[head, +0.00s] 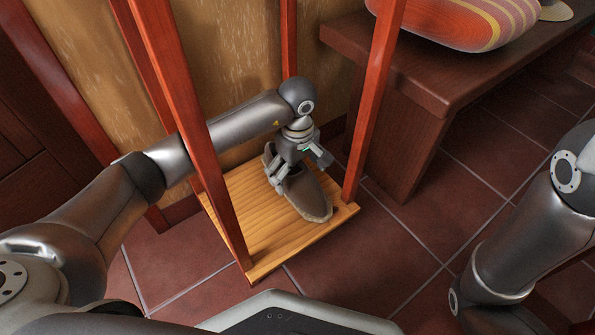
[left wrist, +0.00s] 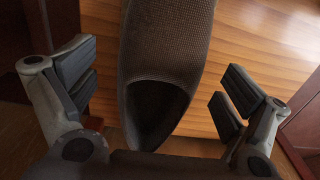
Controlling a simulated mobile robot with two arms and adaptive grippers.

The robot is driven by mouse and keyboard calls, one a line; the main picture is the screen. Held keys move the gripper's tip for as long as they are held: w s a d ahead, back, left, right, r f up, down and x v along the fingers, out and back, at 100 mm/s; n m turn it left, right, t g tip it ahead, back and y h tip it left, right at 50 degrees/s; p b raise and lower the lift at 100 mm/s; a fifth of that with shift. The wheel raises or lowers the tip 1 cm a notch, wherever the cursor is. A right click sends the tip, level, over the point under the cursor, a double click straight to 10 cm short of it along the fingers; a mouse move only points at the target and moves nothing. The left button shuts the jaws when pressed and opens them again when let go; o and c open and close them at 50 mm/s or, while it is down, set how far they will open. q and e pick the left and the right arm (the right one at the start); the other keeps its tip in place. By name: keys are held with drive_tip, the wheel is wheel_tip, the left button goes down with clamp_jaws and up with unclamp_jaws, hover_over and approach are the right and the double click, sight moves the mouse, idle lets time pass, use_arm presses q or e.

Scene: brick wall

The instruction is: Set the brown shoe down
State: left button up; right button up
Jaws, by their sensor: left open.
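The brown shoe (head: 306,194) rests on the low wooden shelf board (head: 254,238) between red-brown posts. In the left wrist view the shoe (left wrist: 166,50) lies between my finger pads, its dark opening toward me. My left gripper (head: 302,165) is above the shoe, pointing down. In the left wrist view its fingers (left wrist: 155,88) are spread, with a gap on each side of the shoe. Part of the shoe is hidden behind the gripper in the head view. My right gripper is out of view; only the right arm shows at the right edge.
Red-brown posts (head: 372,100) rise around the board, and my left arm reaches in between them. A dark wooden bench (head: 420,88) stands at the right with a striped cushion (head: 462,20) on it. A tan wall is behind. The tiled floor (head: 385,265) is clear in front.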

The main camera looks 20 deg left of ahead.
sight(298, 172)
use_arm(q)
wheel_tip(298, 172, up, 12)
drive_tip(key=p, duration=0.8)
drive_tip(key=shift+r+p, duration=0.15)
drive_tip(key=shift+p, duration=0.2)
